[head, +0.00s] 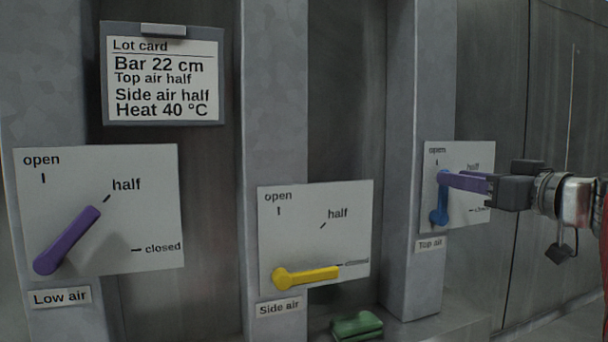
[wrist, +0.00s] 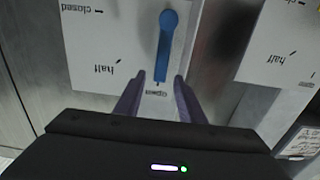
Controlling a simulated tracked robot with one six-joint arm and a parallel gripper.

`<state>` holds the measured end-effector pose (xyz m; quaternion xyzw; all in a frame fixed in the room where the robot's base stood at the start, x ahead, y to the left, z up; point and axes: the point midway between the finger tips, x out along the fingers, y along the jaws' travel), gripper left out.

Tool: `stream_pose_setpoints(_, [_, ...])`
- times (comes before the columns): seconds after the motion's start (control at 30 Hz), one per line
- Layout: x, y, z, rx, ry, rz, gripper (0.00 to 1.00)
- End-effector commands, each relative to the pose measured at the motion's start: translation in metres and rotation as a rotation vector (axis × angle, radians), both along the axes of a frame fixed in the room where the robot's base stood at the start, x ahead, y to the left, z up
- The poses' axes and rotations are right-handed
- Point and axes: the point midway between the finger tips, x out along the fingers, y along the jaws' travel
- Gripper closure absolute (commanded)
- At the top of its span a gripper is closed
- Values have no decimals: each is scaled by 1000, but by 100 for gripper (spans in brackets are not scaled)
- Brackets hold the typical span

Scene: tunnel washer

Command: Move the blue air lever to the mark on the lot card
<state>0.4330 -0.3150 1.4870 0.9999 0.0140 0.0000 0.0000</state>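The blue air lever (head: 440,203) is on the right-hand panel, labelled "Top air" (head: 430,244). It stands nearly upright, its free end at the "open" mark. The lot card (head: 162,75) reads "Top air half". My gripper (head: 444,180) reaches in from the right at the lever's free end. In the wrist view, which is upside down, the blue lever (wrist: 165,48) ends between the two purple fingers of my gripper (wrist: 158,80). The fingers are apart, with a gap on each side of the lever. In the head view the fingers partly cover the panel's "half" mark.
A purple lever (head: 68,240) on the "Low air" panel points towards half. A yellow lever (head: 306,277) on the "Side air" panel points to closed. A green item (head: 357,326) lies on the ledge below.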

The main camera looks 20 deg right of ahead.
Motion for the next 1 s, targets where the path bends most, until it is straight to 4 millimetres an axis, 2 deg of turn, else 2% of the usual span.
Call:
stream_pose_setpoints(0.2, [16, 1, 0, -1, 0, 0, 64])
stream_pose_setpoints(0.53, [18, 0, 0, 0, 0, -1, 64])
stream_pose_setpoints(1.0, [18, 0, 0, 0, 0, -1, 96])
